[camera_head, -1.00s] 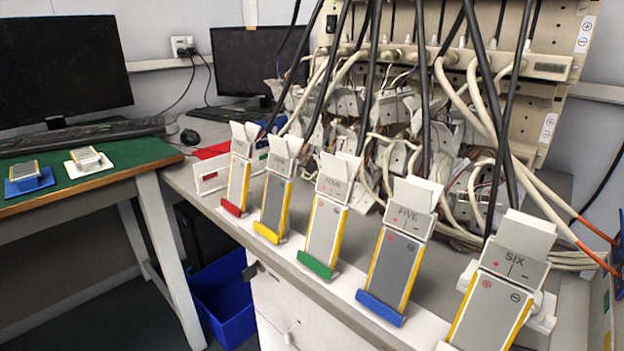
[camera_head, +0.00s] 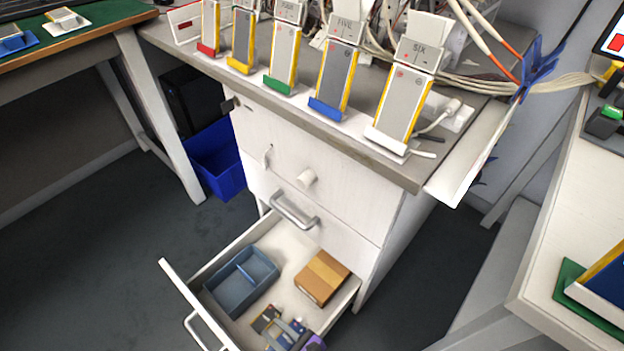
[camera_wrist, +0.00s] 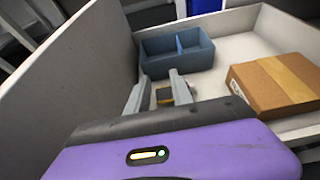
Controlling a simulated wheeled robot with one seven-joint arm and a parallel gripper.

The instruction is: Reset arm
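My gripper (camera_head: 290,333) is low over the near end of an open drawer (camera_head: 176,285), at the bottom of the head view. In the wrist view its two grey fingers (camera_wrist: 160,77) stand apart with a gap between them, and nothing is clearly held. A small dark and yellow item (camera_head: 267,320) lies in the drawer beside the gripper. Part of a small item (camera_wrist: 164,96) also shows between the fingers in the wrist view, seemingly below them.
The drawer also holds a blue-grey divided bin (camera_head: 240,282) and a cardboard box (camera_head: 322,278). Several pouch cells stand in coloured holders on the bench (camera_head: 360,150) above. A blue floor bin (camera_head: 215,160) stands left. A white table (camera_head: 570,230) is at right.

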